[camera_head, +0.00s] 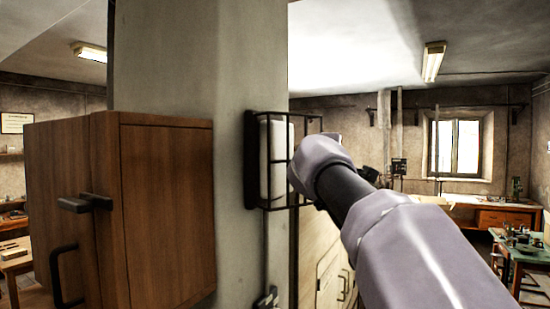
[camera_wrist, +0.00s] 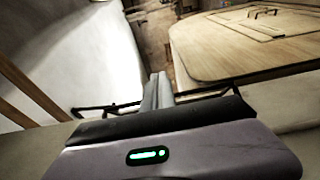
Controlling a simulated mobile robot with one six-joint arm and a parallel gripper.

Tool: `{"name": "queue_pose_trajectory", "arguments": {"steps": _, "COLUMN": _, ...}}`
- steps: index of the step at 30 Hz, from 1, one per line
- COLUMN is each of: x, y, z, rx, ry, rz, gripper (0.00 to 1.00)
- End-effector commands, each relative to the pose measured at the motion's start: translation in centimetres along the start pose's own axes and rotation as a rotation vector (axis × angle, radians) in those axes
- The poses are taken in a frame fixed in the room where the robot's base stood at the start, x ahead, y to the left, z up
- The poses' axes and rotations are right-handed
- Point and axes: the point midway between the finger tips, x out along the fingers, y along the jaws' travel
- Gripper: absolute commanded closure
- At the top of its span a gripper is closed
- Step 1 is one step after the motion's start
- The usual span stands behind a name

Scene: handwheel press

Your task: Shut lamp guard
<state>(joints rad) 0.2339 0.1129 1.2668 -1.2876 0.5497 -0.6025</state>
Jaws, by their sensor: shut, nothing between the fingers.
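The lamp (camera_head: 278,160) is a white upright block on the side of the grey pillar, at the middle of the head view. Its lamp guard (camera_head: 250,160) is a thin black bar cage around and in front of it, and its top bars reach out to the right past the lamp. My arm covers the guard's right part, so I cannot tell how far it stands open. My gripper (camera_wrist: 158,92) is shut and empty in the wrist view. Thin dark bars (camera_wrist: 105,107) lie on both sides of its fingers; I cannot tell whether they touch. In the head view its fingers are hidden.
A brown wooden cabinet (camera_head: 165,215) with dark handles hangs on the pillar (camera_head: 185,65) at left. A pale wooden cupboard (camera_head: 325,270) stands below and behind the lamp; its panel (camera_wrist: 250,45) shows in the wrist view. A green workbench (camera_head: 525,250) is far right.

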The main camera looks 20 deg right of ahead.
Motion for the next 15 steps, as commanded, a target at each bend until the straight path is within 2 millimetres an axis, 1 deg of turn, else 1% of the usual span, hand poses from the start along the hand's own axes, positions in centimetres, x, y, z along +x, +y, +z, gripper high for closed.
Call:
{"name": "queue_pose_trajectory", "arguments": {"steps": 2, "x": 0.69, "y": 0.08, "z": -0.31, "rx": 0.0, "ry": -0.001, "rz": -0.001, "gripper": 1.0}}
{"name": "queue_pose_trajectory", "arguments": {"steps": 6, "x": 1.18, "y": 0.07, "z": -0.58, "rx": 0.0, "ry": 0.0, "rz": 0.0, "gripper": 1.0}}
{"name": "queue_pose_trajectory", "arguments": {"steps": 15, "x": 1.17, "y": 0.02, "z": -0.67, "rx": 0.0, "ry": 0.001, "rz": 0.0, "gripper": 1.0}}
